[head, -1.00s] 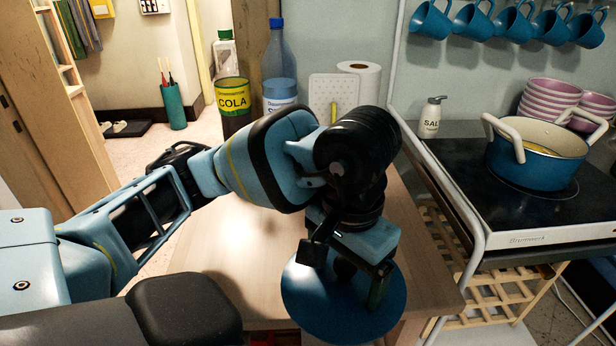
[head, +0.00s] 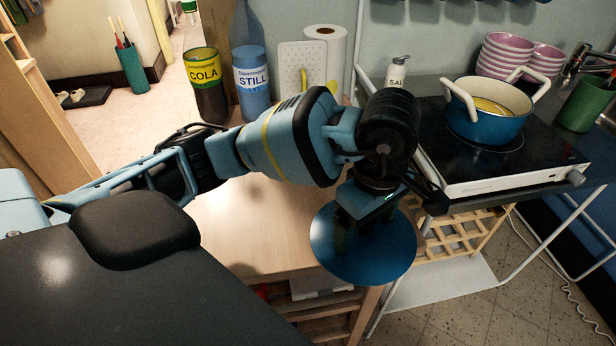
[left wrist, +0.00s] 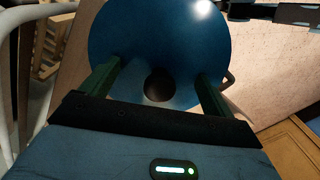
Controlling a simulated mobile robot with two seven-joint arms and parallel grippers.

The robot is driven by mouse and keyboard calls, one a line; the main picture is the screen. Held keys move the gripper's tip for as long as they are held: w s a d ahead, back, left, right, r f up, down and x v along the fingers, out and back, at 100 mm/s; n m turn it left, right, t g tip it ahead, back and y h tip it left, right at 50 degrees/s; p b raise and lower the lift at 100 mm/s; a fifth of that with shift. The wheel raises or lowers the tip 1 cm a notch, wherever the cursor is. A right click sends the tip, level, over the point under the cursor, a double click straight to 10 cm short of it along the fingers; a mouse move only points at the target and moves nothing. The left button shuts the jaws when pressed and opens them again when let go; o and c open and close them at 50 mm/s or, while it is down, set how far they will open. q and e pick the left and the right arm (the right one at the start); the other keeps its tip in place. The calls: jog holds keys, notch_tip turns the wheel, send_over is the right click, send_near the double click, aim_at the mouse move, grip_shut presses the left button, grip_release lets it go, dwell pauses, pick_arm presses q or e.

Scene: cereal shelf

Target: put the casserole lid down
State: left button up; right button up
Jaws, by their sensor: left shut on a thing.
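The casserole lid (head: 365,266) is a round blue disc. It hangs below my left gripper (head: 358,228) in the head view, over the right front edge of the wooden table (head: 235,225). In the left wrist view the lid (left wrist: 155,35) lies between the two green fingers, with its dark round knob (left wrist: 160,85) in the middle. My left gripper is shut on the lid; the exact finger contact is hard to see. The blue casserole (head: 484,127) with cream handles and yellowish contents stands uncovered on the black hob (head: 460,165). My right gripper is out of view.
Cola (head: 207,90) and water (head: 252,85) bottles, a white board (head: 302,72) and a paper roll (head: 326,45) stand at the table's back. A salt shaker (head: 397,72) and pink bowls (head: 503,55) stand behind the hob. The table's middle is clear.

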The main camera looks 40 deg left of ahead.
pick_arm(q)
jog(key=shift+w+d+n+p, duration=0.25)
jog(key=shift+d+n, duration=0.25)
jog(key=shift+n, duration=0.6)
jog(key=w+a, duration=0.1)
jog(key=a, duration=0.4)
jog(key=w+a+f+p, duration=0.1)
jog(key=a, duration=0.4)
jog(key=w+a, duration=0.1)
jog(key=a, duration=0.4)
jog(key=shift+w+a+f+p, duration=0.15)
jog(key=shift+w+a+p, duration=0.05)
jog(key=shift+w+p, duration=0.15)
notch_tip(320, 180, down, 3)
jog(key=shift+a+f, duration=0.1)
jog(key=shift+f, duration=0.2)
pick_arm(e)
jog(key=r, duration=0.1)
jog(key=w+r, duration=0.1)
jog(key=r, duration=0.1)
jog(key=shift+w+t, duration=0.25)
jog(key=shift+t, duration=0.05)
pick_arm(q)
jog(key=shift+f, duration=0.2)
jog(key=o, duration=0.9)
jog(key=shift+c, duration=0.2)
jog(key=shift+r, duration=0.1)
